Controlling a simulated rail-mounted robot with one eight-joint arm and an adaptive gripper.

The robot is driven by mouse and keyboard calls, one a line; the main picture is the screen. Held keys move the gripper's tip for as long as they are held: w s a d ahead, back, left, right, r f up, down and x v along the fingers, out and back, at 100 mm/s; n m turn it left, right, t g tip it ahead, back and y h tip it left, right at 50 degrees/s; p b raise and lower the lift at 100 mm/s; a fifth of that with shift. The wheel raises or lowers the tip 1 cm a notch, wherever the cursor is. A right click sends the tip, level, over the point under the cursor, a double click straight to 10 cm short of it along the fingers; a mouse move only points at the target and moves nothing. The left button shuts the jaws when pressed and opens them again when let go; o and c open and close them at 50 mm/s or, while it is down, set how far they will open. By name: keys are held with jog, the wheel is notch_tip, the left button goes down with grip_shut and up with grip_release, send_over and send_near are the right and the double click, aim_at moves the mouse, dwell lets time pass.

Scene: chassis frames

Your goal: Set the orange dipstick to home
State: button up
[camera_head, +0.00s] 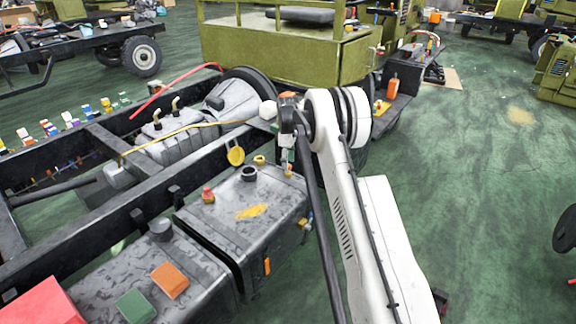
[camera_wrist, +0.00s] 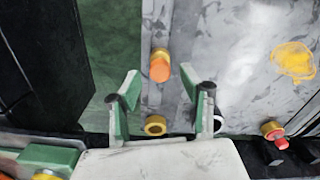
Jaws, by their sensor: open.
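An orange-capped dipstick (camera_wrist: 160,70) shows in the wrist view at a yellow collar on the grey tank (camera_wrist: 225,30). How deep it sits cannot be told. A second yellow ring (camera_wrist: 155,126) with a dark, empty-looking centre lies closer to my gripper (camera_wrist: 157,92). The gripper is open, with green-padded fingers on either side of the line through the ring and dipstick. Nothing is held between them. In the head view, my gripper (camera_head: 289,152) is above the tank's far edge (camera_head: 280,186), and the dipstick is mostly hidden around there. The yellow ring (camera_head: 260,160) shows beside it.
A red button (camera_wrist: 280,138) on a yellow base and a yellow patch (camera_wrist: 293,60) are on the tank. A dark filler neck (camera_head: 249,174) rises near the ring. Green floor is open at right.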

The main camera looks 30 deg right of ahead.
notch_tip(320, 180, up, 10)
dwell(0.4)
dwell(0.3)
jog(key=s+a+r+m+t, duration=0.1)
jog(key=s+a+r, duration=0.35)
jog(key=r, duration=0.25)
jog(key=s+a+r+m+t+p, duration=0.1)
jog(key=s+a+r, duration=0.35)
jog(key=r, duration=0.25)
jog(key=s+a+r+m+t, duration=0.1)
jog(key=s+a+r, duration=0.2)
jog(key=s+r, duration=0.25)
jog(key=s+a+r+m+t, duration=0.1)
jog(key=s+a+r, duration=0.25)
jog(key=s, duration=0.35)
jog(key=s+a+r+m+t, duration=0.15)
jog(key=s+a, duration=0.25)
jog(key=s, duration=0.4)
jog(key=s+a+f+m+t, duration=0.1)
jog(key=s+a+f, duration=0.1)
jog(key=s, duration=0.8)
jog(key=s+a+f+m+p, duration=0.1)
jog(key=s+a+f+m, duration=0.1)
jog(key=s, duration=0.8)
notch_tip(320, 180, down, 2)
jog(key=shift+s+a+f+t, duration=0.15)
jog(key=shift+a+t, duration=0.2)
jog(key=shift+a, duration=0.3)
